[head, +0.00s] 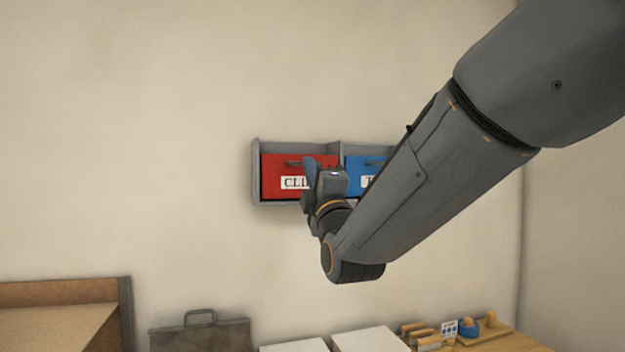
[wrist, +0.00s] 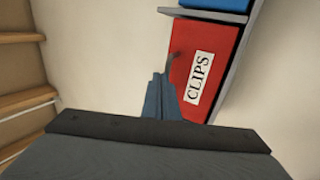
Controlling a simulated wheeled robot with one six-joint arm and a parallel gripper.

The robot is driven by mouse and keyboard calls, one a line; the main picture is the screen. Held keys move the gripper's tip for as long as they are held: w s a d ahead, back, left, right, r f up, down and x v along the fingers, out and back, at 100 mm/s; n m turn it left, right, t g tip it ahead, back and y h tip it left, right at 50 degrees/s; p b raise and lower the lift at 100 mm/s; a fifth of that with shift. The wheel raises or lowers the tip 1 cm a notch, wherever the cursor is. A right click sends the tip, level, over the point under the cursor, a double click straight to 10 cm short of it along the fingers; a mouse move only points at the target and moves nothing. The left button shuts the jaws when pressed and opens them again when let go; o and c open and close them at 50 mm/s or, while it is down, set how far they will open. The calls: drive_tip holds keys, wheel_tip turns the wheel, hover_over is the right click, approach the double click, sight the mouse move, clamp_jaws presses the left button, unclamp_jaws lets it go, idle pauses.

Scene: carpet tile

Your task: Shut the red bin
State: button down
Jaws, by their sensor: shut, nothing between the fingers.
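The red bin (head: 271,180) sits in the left compartment of a grey wall rack. Its white label reads "CLIPS" in the wrist view, where the bin's red front (wrist: 210,38) fills the upper right. A dark handle (wrist: 174,62) is on that front. My gripper (head: 309,165) is in front of the bin's right part in the head view and hides part of the label and handle. The fingers (wrist: 159,90) are shut and empty, close to the handle in the wrist view. I cannot tell whether they touch the bin, or how far it stands open.
The grey rack (head: 256,175) also holds a blue bin (head: 352,175) to the right, partly hidden by my arm. Below are a dark case (head: 200,338), white boxes (head: 368,340) and small items on a wooden surface. The wall left of the rack is clear.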

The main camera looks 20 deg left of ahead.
drive_tip(key=shift+w+a+r+b, duration=0.15)
drive_tip(key=shift+w+r+b, duration=0.05)
drive_tip(key=shift+r+b, duration=0.15)
drive_tip(key=shift+r, duration=0.35)
idle(0.3)
drive_tip(key=shift+f, duration=0.1)
